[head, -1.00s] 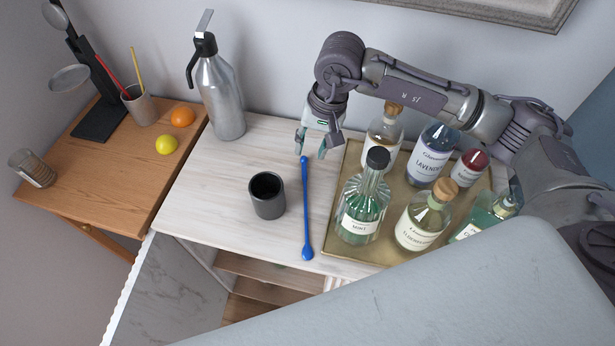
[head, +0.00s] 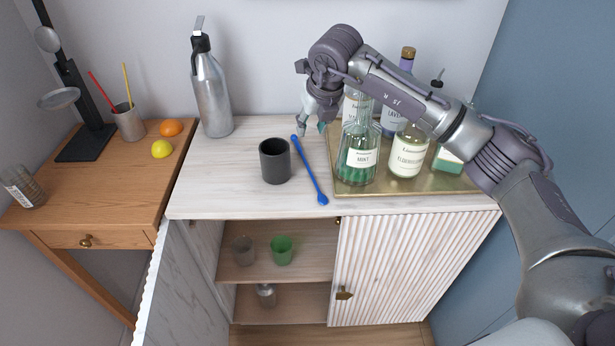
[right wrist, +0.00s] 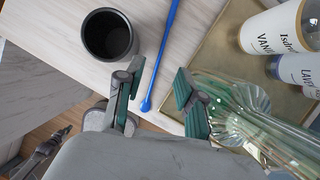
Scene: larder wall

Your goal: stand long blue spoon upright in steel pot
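The long blue spoon (head: 309,170) lies flat on the whitewashed cabinet top, its wider end toward the front edge. The pot, a dark grey open cylinder (head: 275,161), stands upright just left of the spoon and looks empty; it also shows in the right wrist view (right wrist: 108,36). My right gripper (head: 312,128) is above the cabinet near the spoon's far end. In the right wrist view its fingers (right wrist: 158,95) are apart with nothing held; the spoon (right wrist: 165,50) shows below, past the gap.
A brass tray (head: 430,183) with several glass bottles, including the mint bottle (head: 360,160), stands right of the spoon. A steel flask (head: 212,100) stands at the back left. A wooden side table (head: 110,190) is farther left. The cabinet's left side stands open below.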

